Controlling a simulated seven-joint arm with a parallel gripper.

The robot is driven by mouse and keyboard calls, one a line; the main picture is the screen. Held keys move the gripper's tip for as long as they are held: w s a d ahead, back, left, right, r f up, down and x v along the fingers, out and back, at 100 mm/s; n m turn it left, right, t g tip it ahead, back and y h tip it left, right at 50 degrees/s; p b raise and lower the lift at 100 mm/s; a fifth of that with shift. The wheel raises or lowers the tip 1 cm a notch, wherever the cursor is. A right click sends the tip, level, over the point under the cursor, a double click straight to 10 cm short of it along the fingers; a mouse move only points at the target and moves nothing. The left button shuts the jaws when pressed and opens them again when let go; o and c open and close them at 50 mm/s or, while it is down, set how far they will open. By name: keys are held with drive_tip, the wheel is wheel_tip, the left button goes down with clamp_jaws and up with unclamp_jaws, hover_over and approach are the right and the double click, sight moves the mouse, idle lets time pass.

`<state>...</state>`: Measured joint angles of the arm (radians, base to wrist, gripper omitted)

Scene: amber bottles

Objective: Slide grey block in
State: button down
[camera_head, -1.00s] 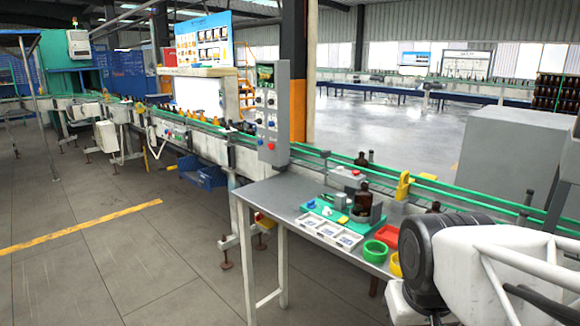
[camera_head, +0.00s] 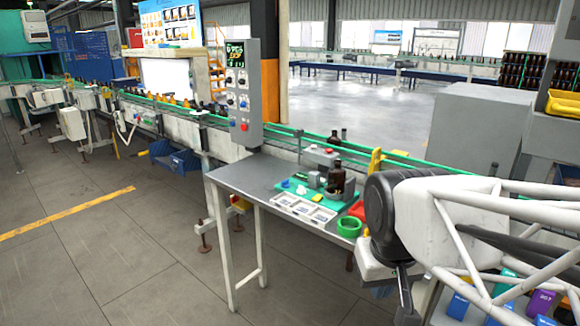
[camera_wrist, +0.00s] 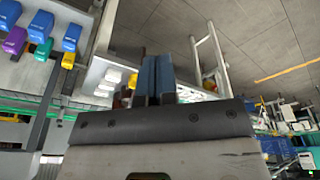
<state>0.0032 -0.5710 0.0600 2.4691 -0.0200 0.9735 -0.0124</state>
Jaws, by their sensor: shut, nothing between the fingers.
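My gripper shows in the wrist view (camera_wrist: 157,78) with its two dark blue fingers together and nothing between them. It is apart from the work table (camera_head: 240,178). On the table a green mat (camera_head: 281,190) carries a brown bottle (camera_head: 336,181), with small grey pieces (camera_head: 315,179) close to its left. One of these may be the grey block, but they are too small to tell. Any slot for it cannot be made out. My arm hides the table's right end in the head view.
A grey box with a red button (camera_head: 321,155) stands behind. A conveyor with green rails (camera_head: 400,166) runs along the back. Coloured bins (camera_head: 541,303) are at lower right.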

sight(314, 180)
drive_tip(key=w+a+r+n+g, duration=0.15)
drive_tip(key=w+r, duration=0.25)
drive_tip(key=w, duration=0.9)
drive_tip(key=w+r+n+h, duration=0.15)
drive_tip(key=w+r, duration=0.25)
drive_tip(key=w, duration=0.9)
drive_tip(key=w+a+r+n+g, duration=0.15)
drive_tip(key=w+r, duration=0.25)
drive_tip(key=w, duration=1)
drive_tip(key=w+a+f+n+g, duration=0.1)
drive_tip(key=w+f, duration=0.3)
drive_tip(key=w, duration=0.7)
drive_tip(key=w+a+f+n+h, duration=0.1)
drive_tip(key=w+f, duration=0.4)
drive_tip(key=w, duration=0.7)
drive_tip(key=w+a+f+n+g, duration=0.1)
drive_tip(key=w+a+f+n, duration=0.1)
drive_tip(key=w, duration=0.9)
wheel_tip(314, 180, down, 2)
drive_tip(key=shift+w+a+f+g, duration=0.3)
drive_tip(key=shift+w+a, duration=0.1)
drive_tip(key=shift+a, duration=0.15)
drive_tip(key=shift+h, duration=0.25)
drive_tip(key=x, duration=0.9)
drive_tip(key=shift+s+d+f, duration=0.1)
drive_tip(key=shift+s+f, duration=0.05)
drive_tip(key=shift+f, duration=0.25)
drive_tip(key=shift+s+d, duration=1.4)
drive_tip(key=shift+s, duration=0.05)
